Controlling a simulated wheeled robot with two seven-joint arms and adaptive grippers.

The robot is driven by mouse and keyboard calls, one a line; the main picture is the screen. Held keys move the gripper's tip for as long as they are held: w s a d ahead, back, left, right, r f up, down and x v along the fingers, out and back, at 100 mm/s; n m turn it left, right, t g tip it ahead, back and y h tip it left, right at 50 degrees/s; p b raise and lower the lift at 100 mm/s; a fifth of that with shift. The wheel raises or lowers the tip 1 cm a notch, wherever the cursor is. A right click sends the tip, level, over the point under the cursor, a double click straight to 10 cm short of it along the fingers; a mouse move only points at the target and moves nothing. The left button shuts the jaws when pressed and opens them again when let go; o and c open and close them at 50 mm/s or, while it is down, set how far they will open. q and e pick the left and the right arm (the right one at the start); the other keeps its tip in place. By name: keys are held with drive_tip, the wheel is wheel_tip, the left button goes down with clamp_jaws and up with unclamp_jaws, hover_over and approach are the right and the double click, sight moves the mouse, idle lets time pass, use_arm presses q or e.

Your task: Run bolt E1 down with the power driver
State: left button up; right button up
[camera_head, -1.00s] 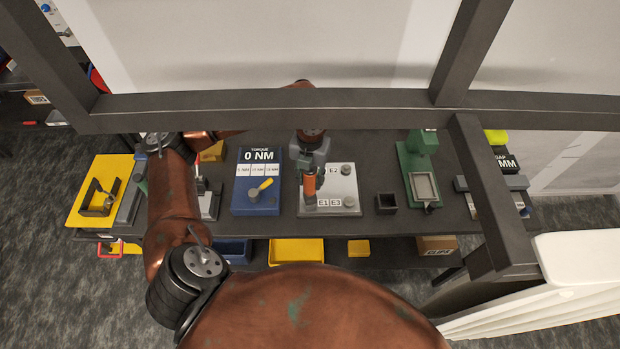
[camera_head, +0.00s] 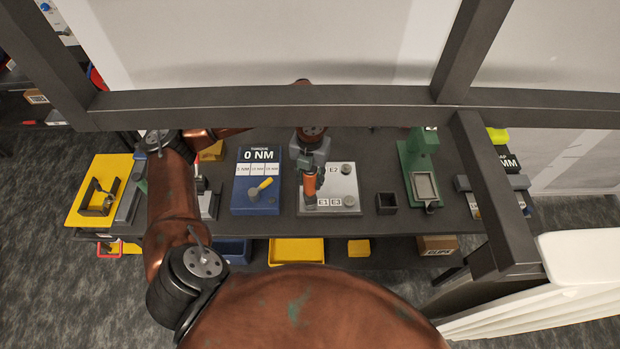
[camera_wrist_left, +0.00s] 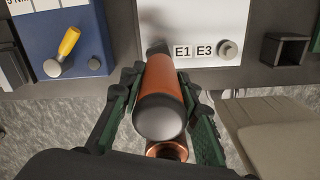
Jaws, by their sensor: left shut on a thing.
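The orange power driver (camera_head: 310,184) is held by my left gripper (camera_head: 311,166) over the white plate (camera_head: 335,182). In the left wrist view the driver (camera_wrist_left: 163,85) lies between the green fingers of the left gripper (camera_wrist_left: 162,105). Its dark nose points to the plate's near left corner, beside the E1 label (camera_wrist_left: 182,52). The E1 bolt is hidden behind the driver; I cannot tell whether the nose touches it. The E2 bolt (camera_head: 347,169) and E3 bolt (camera_head: 349,201) show on the right side of the plate. My right gripper is out of view.
A blue torque box (camera_head: 243,191) reading 0 NM, with a yellow lever (camera_head: 262,186), stands left of the plate. A small dark open box (camera_head: 386,204) and a green press (camera_head: 420,165) stand to its right. A dark frame bar (camera_head: 300,107) crosses the head view.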

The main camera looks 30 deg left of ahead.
use_arm(q)
drive_tip(key=shift+f+b, duration=0.75)
drive_tip(key=shift+b, duration=0.3)
idle(2.5)
drive_tip(key=shift+r, duration=0.15)
